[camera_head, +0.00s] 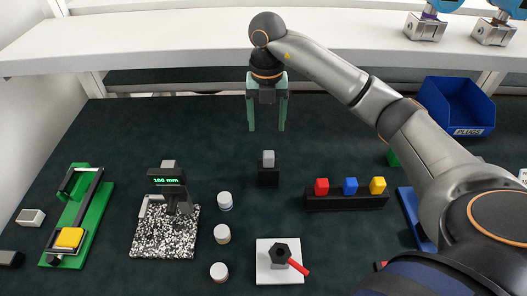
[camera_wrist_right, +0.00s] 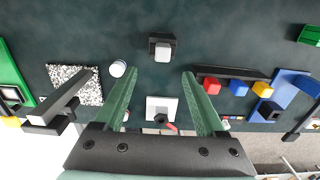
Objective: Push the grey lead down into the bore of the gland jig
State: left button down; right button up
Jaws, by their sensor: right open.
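A grey block, which looks like the grey lead (camera_head: 268,158), stands upright on top of a small black block, which looks like the gland jig (camera_head: 268,177). In the right wrist view the grey lead (camera_wrist_right: 163,52) and the black jig (camera_wrist_right: 153,41) lie beyond the fingertips. The bore and how deep the lead sits in it cannot be made out. My right gripper (camera_head: 267,129) has its green fingers apart and empty, pointing down, above and behind the jig, touching nothing. My left gripper is not in view.
A black rack (camera_head: 345,202) with red, blue and yellow plugs stands right of the jig. A white plate (camera_head: 262,272) with a black hex part and red handle lies in front. White-lidded jars, a speckled gauge base (camera_head: 150,241) and a green fixture (camera_head: 84,217) are left. A shelf (camera_head: 180,40) crosses the back.

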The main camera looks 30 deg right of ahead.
send_over(268, 154)
jog(key=f, duration=0.6)
jog(key=shift+a+f, duration=0.2)
jog(key=shift+f, duration=0.05)
jog(key=shift+d+f+p, duration=0.15)
jog(key=shift+f+p, duration=0.15)
jog(key=shift+f, duration=1.05)
jog(key=shift+d+f+p, duration=0.1)
jog(key=shift+f+p, duration=0.15)
jog(key=shift+f, duration=1.1)
jog(key=shift+c, duration=0.4)
grip_shut()
